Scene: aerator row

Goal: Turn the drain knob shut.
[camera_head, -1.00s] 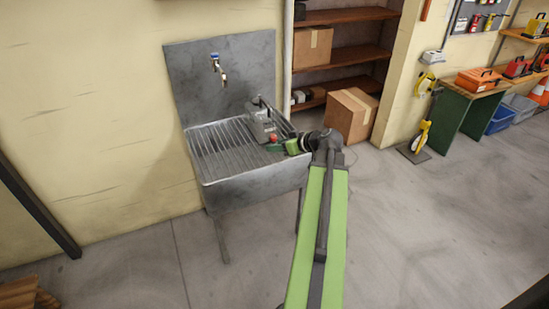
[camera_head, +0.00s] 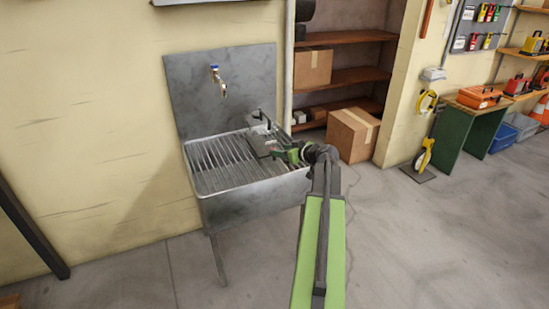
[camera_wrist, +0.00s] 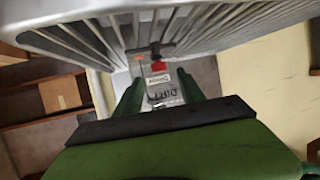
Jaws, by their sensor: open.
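A grey unit (camera_head: 259,137) stands at the right end of the steel sink's ribbed tray. In the wrist view, its pale face (camera_wrist: 164,94) carries upside-down lettering and a small tag. Beyond the lettering are a red piece (camera_wrist: 159,66) and a dark bar-shaped handle (camera_wrist: 150,52), which looks like the drain knob. My gripper (camera_wrist: 158,80) is open, with one green finger on each side of the lettered face. The handle lies beyond the fingertips, apparently not between them. In the head view my gripper (camera_head: 278,153) is at the unit's near right side and hides the knob.
The sink (camera_head: 255,197) stands against the wall, with a tap (camera_head: 218,82) above its left part. A cardboard box (camera_head: 352,134) sits on the floor to the right, beside wooden shelves (camera_head: 352,76). The floor in front is clear.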

